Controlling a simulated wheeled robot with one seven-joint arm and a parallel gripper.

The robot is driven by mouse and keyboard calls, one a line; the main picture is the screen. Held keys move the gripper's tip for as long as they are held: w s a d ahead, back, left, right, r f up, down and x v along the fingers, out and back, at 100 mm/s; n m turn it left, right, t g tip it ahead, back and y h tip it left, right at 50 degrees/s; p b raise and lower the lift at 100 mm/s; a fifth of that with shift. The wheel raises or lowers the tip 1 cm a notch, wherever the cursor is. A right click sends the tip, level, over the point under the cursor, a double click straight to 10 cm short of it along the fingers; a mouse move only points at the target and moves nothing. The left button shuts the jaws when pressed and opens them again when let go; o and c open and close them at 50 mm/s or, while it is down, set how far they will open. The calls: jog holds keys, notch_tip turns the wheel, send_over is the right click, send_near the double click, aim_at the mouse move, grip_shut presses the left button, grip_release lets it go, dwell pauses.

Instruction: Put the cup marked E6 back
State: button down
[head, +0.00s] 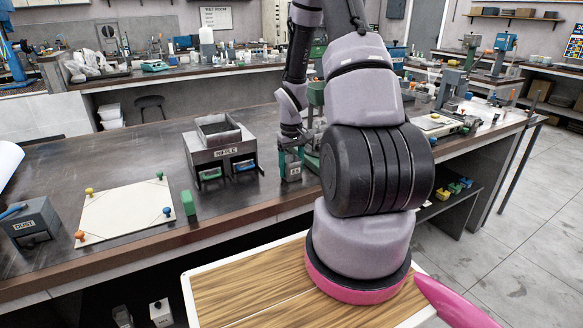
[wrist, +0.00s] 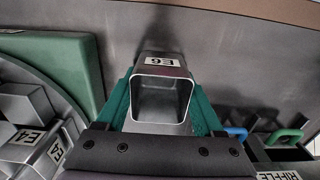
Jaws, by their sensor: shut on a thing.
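The small grey cup marked E6 (head: 294,171) is between the green fingers of my gripper (head: 291,158), right of the riffle box. In the wrist view the cup (wrist: 161,62) is upright, mouth open toward the camera, with a finger on either side of it. My gripper (wrist: 163,105) is shut on it. The cup is low over the bench; I cannot tell whether its base touches. A round grey holder (wrist: 20,165) with cups marked E4 and another E label lies at the left of the wrist view. In the head view my arm hides most of that area.
The riffle box (head: 224,135), with green and blue handles below, stands close left of the cup. A green block (head: 188,203), a pale sheet (head: 110,222) with coloured pegs and a dust box (head: 40,208) are farther left. A green plate (wrist: 82,60) borders the round holder.

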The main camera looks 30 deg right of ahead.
grip_release()
jog(key=s+a+r+m+t, duration=0.1)
jog(key=a+r, duration=0.1)
jog(key=r, duration=0.9)
jog(key=s+a+r+t, duration=0.1)
jog(key=s+a+r, duration=0.1)
jog(key=r, duration=0.9)
jog(key=s+a+r+m+t, duration=0.1)
jog(key=s+a+r, duration=0.2)
jog(key=s+r, duration=0.2)
jog(key=s+a+r+m+t+y, duration=0.1)
jog(key=s+a+r+t, duration=0.1)
jog(key=s+r, duration=0.4)
jog(key=s+a+r+m+t+y, duration=0.1)
jog(key=s+a+r+t, duration=0.1)
jog(key=s+a+r, duration=0.2)
jog(key=shift+s+a+r+m, duration=0.2)
jog(key=shift+s+r+m, duration=0.1)
jog(key=shift+s+r, duration=0.5)
jog(key=shift+w, duration=0.1)
